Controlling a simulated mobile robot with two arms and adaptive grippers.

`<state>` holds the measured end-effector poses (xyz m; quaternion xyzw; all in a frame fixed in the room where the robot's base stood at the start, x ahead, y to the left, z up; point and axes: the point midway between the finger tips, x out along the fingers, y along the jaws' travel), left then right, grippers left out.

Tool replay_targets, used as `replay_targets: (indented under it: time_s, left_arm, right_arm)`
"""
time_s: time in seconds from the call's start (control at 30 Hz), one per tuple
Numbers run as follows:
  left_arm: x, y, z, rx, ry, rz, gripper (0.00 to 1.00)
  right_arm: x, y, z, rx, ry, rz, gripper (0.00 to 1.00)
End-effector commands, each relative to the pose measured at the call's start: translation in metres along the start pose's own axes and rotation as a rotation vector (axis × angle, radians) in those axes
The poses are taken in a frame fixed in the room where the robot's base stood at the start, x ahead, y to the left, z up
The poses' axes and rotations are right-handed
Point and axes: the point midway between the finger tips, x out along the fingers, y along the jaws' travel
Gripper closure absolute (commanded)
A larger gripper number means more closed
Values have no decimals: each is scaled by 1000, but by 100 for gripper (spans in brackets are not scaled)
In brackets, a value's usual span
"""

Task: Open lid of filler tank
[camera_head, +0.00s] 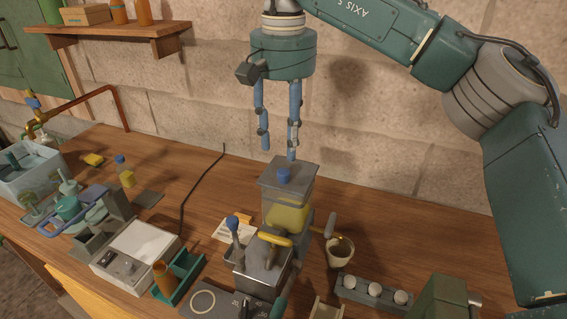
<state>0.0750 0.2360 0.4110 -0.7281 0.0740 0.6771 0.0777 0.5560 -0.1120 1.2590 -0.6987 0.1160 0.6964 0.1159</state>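The filler tank (288,212) stands on the wooden bench at the centre, with yellow liquid visible inside. Its grey square lid (300,174) lies flat on top, closed, with a blue knob (284,175) in the middle. My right gripper (279,155) hangs above the tank, pointing down. Its two blue fingers are spread apart with nothing between them. The fingertips appear a little above or behind the knob; the exact gap is hard to tell. My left gripper is not in view.
A blue-topped lever (233,223) and a yellow handle (275,239) stick up at the filler's front. A beige cup (340,254) stands to its right, near a rack of several white-topped jars (374,290). A white-topped device (138,246) stands left. The brick wall is close behind.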

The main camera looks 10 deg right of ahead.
Motion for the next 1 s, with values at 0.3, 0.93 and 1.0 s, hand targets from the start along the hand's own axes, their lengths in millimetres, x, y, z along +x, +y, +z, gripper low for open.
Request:
replay_targets:
  time_s: [0.3, 0.93, 1.0]
  left_arm:
    - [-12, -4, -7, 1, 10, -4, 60]
    - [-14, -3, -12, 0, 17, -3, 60]
    - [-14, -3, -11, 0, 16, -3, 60]
  right_arm:
    - [56, 1, 0, 1, -2, 1, 60]
    - [74, 0, 0, 1, 0, 0, 88]
    - [74, 0, 0, 1, 0, 0, 100]
